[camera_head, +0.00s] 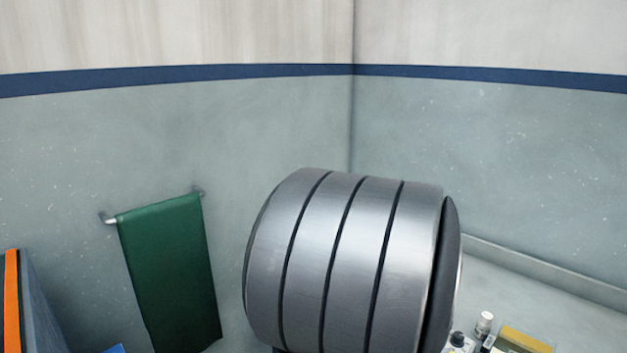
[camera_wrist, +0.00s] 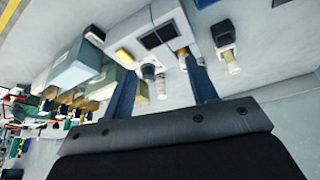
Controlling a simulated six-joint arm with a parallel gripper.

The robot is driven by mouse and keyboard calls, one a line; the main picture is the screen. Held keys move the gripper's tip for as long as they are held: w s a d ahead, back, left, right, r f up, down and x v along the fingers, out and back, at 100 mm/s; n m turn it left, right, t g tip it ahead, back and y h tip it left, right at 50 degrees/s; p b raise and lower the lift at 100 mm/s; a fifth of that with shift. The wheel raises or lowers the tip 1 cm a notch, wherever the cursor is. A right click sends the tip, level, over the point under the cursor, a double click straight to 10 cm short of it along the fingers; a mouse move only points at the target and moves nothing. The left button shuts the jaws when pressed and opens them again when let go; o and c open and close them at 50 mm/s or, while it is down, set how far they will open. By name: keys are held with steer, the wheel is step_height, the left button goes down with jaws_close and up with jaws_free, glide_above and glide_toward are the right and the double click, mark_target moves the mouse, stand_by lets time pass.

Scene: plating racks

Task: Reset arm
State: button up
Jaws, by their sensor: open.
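My gripper (camera_wrist: 158,63) shows only in the wrist view. Its two blue fingers stand well apart, with nothing held between them. Its dark body fills the bottom of that view. Beyond the fingers is a bench seen at a steep tilt, with small bottles and boxes on it. In the head view a large banded metal part of my arm covers the middle, and the gripper cannot be seen there.
In the head view a green towel (camera_head: 168,268) hangs on a wall rail at left. Small bottles (camera_head: 484,325) and a yellow-topped box (camera_head: 522,341) stand at lower right. In the wrist view a pale green box (camera_wrist: 78,66) and a crowded area lie at left.

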steer(key=w+d+f, duration=0.1)
steer(key=w+d, duration=0.5)
steer(key=d, duration=0.3)
steer(key=w+d+f, duration=0.1)
steer(key=w+d, duration=0.6)
steer(key=d, duration=0.2)
steer(key=f, duration=0.6)
steer(key=shift+s+a+f, duration=0.1)
steer(key=shift+s+f, duration=0.15)
steer(key=shift+f, duration=0.1)
steer(key=shift+o, duration=0.5)
